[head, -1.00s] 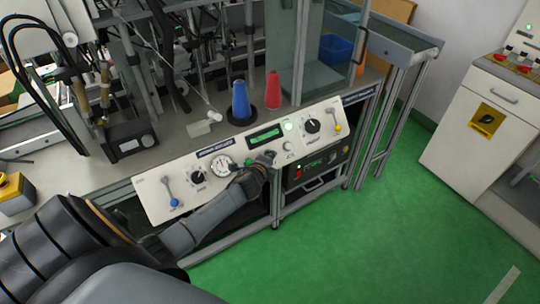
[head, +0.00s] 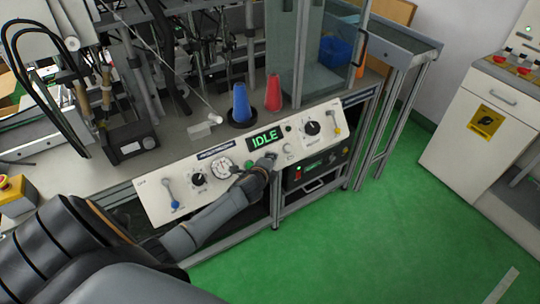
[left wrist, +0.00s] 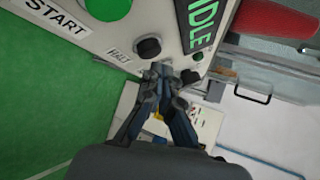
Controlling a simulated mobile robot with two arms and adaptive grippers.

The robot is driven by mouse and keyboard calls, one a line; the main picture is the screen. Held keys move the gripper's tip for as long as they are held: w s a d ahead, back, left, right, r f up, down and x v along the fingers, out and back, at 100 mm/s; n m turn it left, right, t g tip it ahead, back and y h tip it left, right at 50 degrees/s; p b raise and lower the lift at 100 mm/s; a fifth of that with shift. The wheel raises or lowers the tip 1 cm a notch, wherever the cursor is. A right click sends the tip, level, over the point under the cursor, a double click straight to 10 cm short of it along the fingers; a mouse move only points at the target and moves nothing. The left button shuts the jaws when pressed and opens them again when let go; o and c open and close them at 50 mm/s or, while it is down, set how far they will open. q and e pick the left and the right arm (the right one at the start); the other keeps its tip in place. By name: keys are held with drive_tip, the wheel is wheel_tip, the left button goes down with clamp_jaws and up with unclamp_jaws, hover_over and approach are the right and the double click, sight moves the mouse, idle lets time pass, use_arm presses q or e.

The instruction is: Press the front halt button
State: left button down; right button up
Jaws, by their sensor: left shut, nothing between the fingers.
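The white front control panel (head: 150,199) slopes along the machine's front edge. Its display (head: 265,138) reads IDLE in large green letters. In the left wrist view, a round black button (left wrist: 148,47) sits beside the label HALT (left wrist: 118,55). My left gripper (head: 270,156) is at the panel just below the display; its closed fingers (left wrist: 172,72) show next to the black button. I cannot tell whether they touch it. In the head view my gripper hides that button. The green button (head: 248,164) is just left of my gripper. My right gripper is not in view.
Dials and a blue-tipped lever (head: 169,192) share the panel. A blue cone (head: 240,101) and a red cone (head: 273,93) stand behind it. A yellow box with a red button (head: 10,190) is at far left. Green floor (head: 370,235) is clear on the right.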

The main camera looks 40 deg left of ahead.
use_arm(q)
drive_tip(key=shift+d, duration=0.1)
drive_tip(key=d+r+p, duration=0.1)
drive_tip(key=s+d+r+p, duration=0.1)
drive_tip(key=d+r+p, duration=0.1)
drive_tip(key=shift+s+d+r, duration=0.1)
drive_tip(key=shift+s+d, duration=0.1)
drive_tip(key=shift+s, duration=0.05)
idle(0.4)
idle(0.7)
drive_tip(key=s+d+f+n+g+h, duration=0.1)
drive_tip(key=s+d+f+n+g, duration=0.25)
drive_tip(key=s+f, duration=0.85)
drive_tip(key=s+d+f+n+g+h, duration=0.1)
drive_tip(key=s+d+f+n+g, duration=0.2)
drive_tip(key=s+f, duration=0.95)
drive_tip(key=s+d+f+n+g, duration=0.1)
drive_tip(key=s+f, duration=0.3)
drive_tip(key=s, duration=0.5)
drive_tip(key=s+d+f+n+g+h, duration=0.1)
drive_tip(key=s+d+f+n+g, duration=0.1)
drive_tip(key=s, duration=0.7)
drive_tip(key=s+d+f+n+g+h, duration=0.1)
drive_tip(key=s+d+f+n+g, duration=0.1)
drive_tip(key=s+f+n, duration=0.3)
drive_tip(key=s+d+f, duration=0.1)
drive_tip(key=s+f, duration=0.1)
drive_tip(key=s, duration=0.2)
drive_tip(key=shift+d, duration=0.25)
